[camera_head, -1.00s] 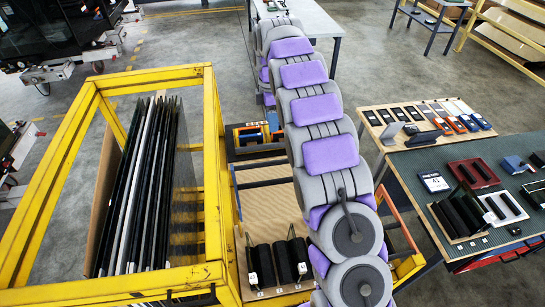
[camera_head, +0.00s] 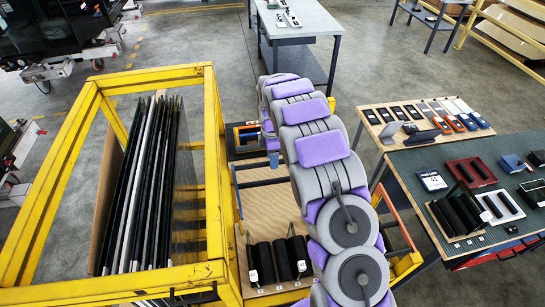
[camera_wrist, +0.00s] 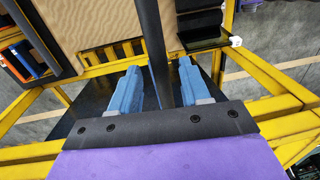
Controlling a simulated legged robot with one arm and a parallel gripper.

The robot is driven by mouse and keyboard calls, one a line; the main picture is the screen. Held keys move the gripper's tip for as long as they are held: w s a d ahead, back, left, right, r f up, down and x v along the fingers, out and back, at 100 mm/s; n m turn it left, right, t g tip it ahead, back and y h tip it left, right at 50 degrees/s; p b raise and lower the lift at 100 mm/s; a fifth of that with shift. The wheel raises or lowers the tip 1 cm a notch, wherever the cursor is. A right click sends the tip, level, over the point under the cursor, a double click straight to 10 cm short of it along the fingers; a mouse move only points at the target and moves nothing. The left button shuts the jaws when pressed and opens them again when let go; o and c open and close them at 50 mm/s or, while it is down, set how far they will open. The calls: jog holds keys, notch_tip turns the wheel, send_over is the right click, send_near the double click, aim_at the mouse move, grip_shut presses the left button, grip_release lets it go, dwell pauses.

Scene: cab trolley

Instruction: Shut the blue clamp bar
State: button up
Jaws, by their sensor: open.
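My gripper (camera_wrist: 158,85) is open, with two pale blue fingers pointing down into the trolley. In the wrist view a long dark bar (camera_wrist: 152,30) runs between the fingers, with a visible gap to them; I cannot tell whether it is the clamp bar. In the head view one blue fingertip (camera_head: 273,158) shows below the arm's far end.
The yellow trolley frame (camera_head: 212,150) holds upright dark panels (camera_head: 140,190) on the left. Black padded blocks (camera_head: 285,260) stand at the mat's near end. A bin with blue and orange items (camera_wrist: 20,60) is at the wrist view's left. A green-topped bench (camera_head: 410,165) is at right.

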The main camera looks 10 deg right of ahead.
jog(key=shift+f, duration=0.4)
grip_shut()
dwell(0.5)
